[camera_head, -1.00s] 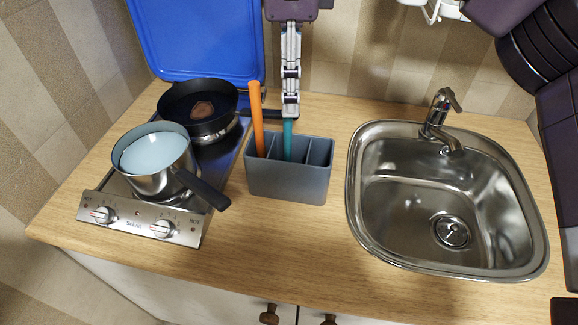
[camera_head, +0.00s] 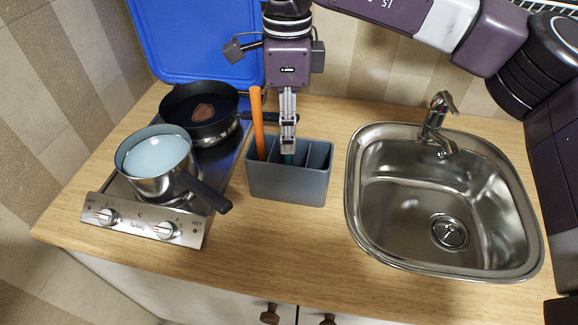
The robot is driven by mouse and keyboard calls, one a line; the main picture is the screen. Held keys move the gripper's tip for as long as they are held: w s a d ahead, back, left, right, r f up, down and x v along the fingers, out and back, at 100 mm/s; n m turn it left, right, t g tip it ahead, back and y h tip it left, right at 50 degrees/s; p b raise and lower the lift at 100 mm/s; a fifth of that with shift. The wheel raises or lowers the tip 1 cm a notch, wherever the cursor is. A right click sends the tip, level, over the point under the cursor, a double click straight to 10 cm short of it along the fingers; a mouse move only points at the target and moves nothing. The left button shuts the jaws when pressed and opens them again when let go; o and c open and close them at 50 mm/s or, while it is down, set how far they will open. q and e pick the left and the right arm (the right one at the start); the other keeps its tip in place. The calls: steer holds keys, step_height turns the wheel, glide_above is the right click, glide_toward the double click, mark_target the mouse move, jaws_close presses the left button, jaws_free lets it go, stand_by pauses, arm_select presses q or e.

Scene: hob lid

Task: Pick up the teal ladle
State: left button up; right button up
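The teal ladle (camera_head: 288,159) stands in a grey divided holder (camera_head: 287,186) on the wooden counter. My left gripper is out of view.
An orange-handled utensil (camera_head: 257,122) stands close left in the same holder. A hob (camera_head: 124,205) at left bears a pot of pale liquid (camera_head: 157,172) and a black pan (camera_head: 199,128). A raised blue lid (camera_head: 190,40) is behind. A steel sink (camera_head: 400,215) lies right.

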jaws_close()
steer(key=shift+r, duration=0.15)
